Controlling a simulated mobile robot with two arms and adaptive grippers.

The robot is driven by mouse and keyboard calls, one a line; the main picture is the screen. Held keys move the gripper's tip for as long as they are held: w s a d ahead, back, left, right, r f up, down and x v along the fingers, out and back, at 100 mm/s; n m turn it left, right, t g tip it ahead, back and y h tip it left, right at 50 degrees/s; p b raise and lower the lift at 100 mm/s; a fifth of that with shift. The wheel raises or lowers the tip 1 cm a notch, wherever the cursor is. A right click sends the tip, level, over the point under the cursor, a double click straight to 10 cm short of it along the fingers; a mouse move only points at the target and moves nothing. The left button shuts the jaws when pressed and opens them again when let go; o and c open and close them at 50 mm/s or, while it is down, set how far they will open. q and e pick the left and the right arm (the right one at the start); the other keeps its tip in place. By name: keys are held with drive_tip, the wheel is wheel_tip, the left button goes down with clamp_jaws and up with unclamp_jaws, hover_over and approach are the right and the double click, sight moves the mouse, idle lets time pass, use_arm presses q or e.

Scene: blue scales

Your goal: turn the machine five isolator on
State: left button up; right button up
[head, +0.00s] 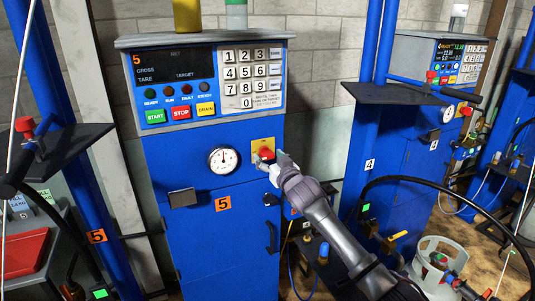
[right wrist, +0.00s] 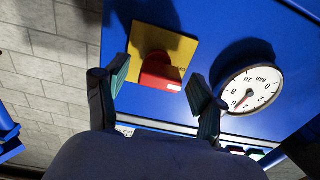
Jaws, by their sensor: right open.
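The machine five isolator is a red knob (head: 265,153) on a yellow plate (head: 257,145), on the blue front of machine five (head: 210,240), right of the gauge. The knob also shows in the right wrist view (right wrist: 158,74), with the yellow plate (right wrist: 165,42) behind it. My right gripper (head: 266,164) is at the knob, its fingers open on either side of it in the wrist view (right wrist: 158,84). I cannot tell whether they touch it. The plate's small lettering is not clear. The machine's display (head: 165,66) is dark. My left gripper is not in view.
The round gauge (head: 224,159) sits just left of the isolator. Above are a keypad (head: 252,75) and the START, STOP and DRAIN buttons (head: 181,113). Machine four (head: 405,150) stands to the right, with a hose and a grey cylinder (head: 440,265) in front.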

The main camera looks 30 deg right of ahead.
drive_tip(key=shift+w, duration=0.7)
drive_tip(key=shift+c, duration=0.2)
drive_tip(key=c, duration=1.1)
